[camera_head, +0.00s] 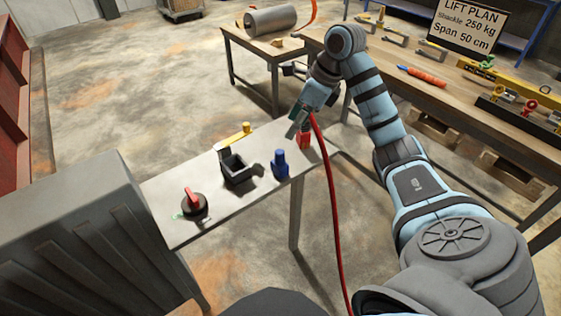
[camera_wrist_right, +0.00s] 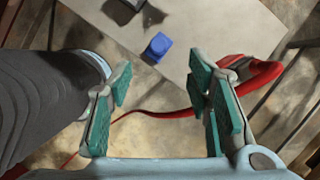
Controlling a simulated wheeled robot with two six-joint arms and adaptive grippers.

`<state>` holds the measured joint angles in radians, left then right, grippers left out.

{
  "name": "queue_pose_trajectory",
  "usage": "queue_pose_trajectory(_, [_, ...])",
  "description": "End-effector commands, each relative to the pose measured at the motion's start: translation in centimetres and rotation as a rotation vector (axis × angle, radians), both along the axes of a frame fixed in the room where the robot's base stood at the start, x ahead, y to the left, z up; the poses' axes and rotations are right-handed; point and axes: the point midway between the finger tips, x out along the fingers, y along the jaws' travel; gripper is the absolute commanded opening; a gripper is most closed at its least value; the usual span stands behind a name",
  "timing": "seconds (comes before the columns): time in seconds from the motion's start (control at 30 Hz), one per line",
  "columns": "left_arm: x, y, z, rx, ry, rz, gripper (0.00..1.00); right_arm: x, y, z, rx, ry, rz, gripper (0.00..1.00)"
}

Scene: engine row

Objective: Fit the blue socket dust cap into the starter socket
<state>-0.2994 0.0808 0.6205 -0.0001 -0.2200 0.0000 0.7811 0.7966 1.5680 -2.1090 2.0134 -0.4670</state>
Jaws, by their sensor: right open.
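The blue socket dust cap (camera_head: 280,164) stands on the narrow grey table, right of a black square socket box (camera_head: 237,171) that looks like the starter socket. The box's top is open. My right gripper (camera_head: 298,121) is over the table's far right end, beyond the cap and above the tabletop. In the right wrist view my right gripper (camera_wrist_right: 160,88) is open, with nothing between its green pads. The blue cap (camera_wrist_right: 157,47) shows beyond the fingertips, apart from them. The socket's inside is dark. My left gripper is not in view.
A red plug (camera_head: 305,140) with a red cable (camera_head: 332,210) is close to my right gripper; the cable hangs past the table edge. A red-handled switch (camera_head: 193,202) is at the table's near left. A grey cabinet (camera_head: 90,245) stands left, a workbench (camera_head: 470,105) right.

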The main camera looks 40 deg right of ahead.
Motion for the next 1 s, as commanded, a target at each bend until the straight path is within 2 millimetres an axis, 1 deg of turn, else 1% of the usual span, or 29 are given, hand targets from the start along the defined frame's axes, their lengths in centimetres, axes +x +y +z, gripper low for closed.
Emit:
queue_pose_trajectory(0.03, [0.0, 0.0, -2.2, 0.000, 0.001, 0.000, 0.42, 0.5, 0.5, -2.5, 0.004, -0.001, 0.003, 0.46])
queue_pose_trajectory(0.13, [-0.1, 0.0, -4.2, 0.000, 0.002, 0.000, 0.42, 1.3, 1.1, -5.0, 0.005, -0.001, 0.004, 0.46])
queue_pose_trajectory(0.2, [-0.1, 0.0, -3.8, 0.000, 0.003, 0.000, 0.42, 1.7, 1.3, -5.6, 0.004, 0.001, 0.004, 0.46])
queue_pose_trajectory(0.33, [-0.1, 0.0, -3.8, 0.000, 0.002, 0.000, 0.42, 2.1, 1.6, -6.9, 0.005, 0.001, 0.004, 0.46])
queue_pose_trajectory(0.53, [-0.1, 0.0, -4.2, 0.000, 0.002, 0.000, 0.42, 2.9, 2.3, -10.5, 0.006, 0.000, 0.003, 0.46])
queue_pose_trajectory(0.6, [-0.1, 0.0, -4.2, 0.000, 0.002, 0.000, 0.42, 3.2, 2.4, -11.0, 0.005, -0.002, 0.003, 0.46])
queue_pose_trajectory(0.77, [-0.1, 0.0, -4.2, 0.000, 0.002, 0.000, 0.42, 3.2, 2.4, -11.1, 0.004, -0.002, 0.004, 0.46])
queue_pose_trajectory(0.8, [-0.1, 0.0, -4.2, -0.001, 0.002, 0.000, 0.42, 3.2, 2.4, -11.1, 0.004, -0.002, 0.004, 0.44])
queue_pose_trajectory(0.83, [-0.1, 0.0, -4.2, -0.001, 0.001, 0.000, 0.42, 3.2, 2.4, -11.1, 0.004, -0.002, 0.004, 0.39])
queue_pose_trajectory(1.0, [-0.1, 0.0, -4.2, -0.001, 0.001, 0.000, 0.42, 3.2, 2.4, -11.0, 0.004, -0.003, 0.003, 0.12])
